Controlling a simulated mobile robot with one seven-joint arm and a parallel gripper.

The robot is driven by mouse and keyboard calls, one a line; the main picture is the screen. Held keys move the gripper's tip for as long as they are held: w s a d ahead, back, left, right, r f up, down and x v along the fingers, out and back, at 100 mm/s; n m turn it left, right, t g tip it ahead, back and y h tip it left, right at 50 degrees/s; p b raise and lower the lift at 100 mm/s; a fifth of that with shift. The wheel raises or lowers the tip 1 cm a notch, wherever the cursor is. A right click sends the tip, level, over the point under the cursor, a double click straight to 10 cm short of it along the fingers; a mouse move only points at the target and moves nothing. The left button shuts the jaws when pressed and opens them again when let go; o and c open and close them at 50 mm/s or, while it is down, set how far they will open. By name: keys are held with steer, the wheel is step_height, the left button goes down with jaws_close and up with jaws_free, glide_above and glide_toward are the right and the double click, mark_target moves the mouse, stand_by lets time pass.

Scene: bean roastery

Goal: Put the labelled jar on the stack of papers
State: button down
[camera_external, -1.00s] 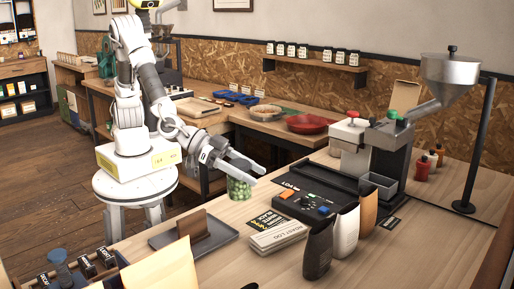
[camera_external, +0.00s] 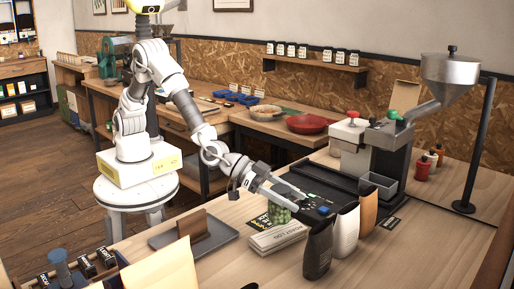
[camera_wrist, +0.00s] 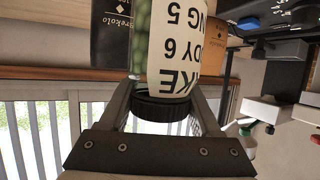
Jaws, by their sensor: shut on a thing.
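The labelled jar (camera_external: 279,213), with green contents, is held in my gripper (camera_external: 285,196) at the near end of the black roaster tray. In the wrist view its white label with upside-down black print (camera_wrist: 178,40) and black lid (camera_wrist: 160,106) show, with the fingers of my gripper (camera_wrist: 163,98) on both sides of the lid. The stack of papers (camera_external: 278,239), marked "ROAST LOG", lies on the table just in front of the jar. The jar overlaps its back edge in the picture; whether they touch cannot be told.
Black (camera_external: 318,250), white (camera_external: 345,232) and orange-brown (camera_external: 369,208) pouches stand in a row right of the papers. A grey tray with a wooden block (camera_external: 196,236) lies to the left. The control box (camera_external: 318,200) and roaster (camera_external: 386,150) are behind.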

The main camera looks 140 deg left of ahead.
mark_target(291, 212)
steer(key=shift+f, duration=1.7)
steer(key=shift+f+b, duration=0.2)
steer(key=shift+b, duration=0.2)
steer(key=shift+c, duration=0.5)
jaws_free()
